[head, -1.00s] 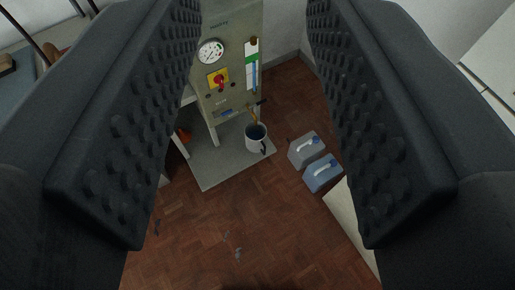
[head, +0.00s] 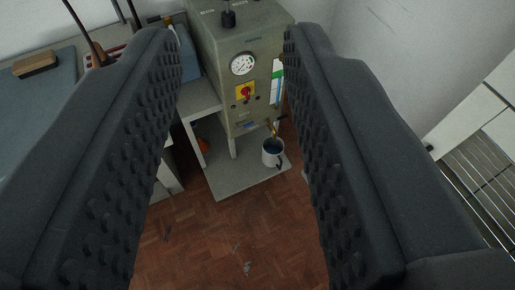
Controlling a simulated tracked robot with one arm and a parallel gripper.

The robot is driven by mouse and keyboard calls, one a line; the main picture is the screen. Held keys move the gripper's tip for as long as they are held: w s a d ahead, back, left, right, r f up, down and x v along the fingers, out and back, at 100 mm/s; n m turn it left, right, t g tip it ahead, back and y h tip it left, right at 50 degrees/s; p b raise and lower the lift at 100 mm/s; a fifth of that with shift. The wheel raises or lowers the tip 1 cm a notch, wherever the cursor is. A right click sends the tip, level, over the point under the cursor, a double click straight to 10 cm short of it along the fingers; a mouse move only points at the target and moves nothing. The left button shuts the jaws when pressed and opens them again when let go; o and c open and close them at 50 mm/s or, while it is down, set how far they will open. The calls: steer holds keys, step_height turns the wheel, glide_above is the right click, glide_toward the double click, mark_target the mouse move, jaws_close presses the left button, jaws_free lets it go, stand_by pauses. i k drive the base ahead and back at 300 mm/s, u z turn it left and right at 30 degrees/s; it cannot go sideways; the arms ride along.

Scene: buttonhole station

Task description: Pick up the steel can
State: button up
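A light grey can (head: 272,153) with a dark handle and dark contents, probably the steel can, stands upright on the low grey base plate (head: 228,186) of a machine. It is under the machine's small brass-coloured tap. My gripper (head: 235,40) is open, its two black studded fingers wide apart at either side of the picture. Nothing is between the finger pads. The can is beyond the gripper, seen through the gap and nearer the right finger.
The grey-green machine (head: 238,80) with a gauge and red knob rises behind the can. A bench (head: 30,105) with a wooden-backed brush (head: 36,65) is at left. A white-framed rack (head: 480,150) is at right. Parquet floor (head: 200,240) in front is mostly clear.

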mark_target(273, 150)
steer(key=i, duration=1.05)
steer(key=z, duration=0.45)
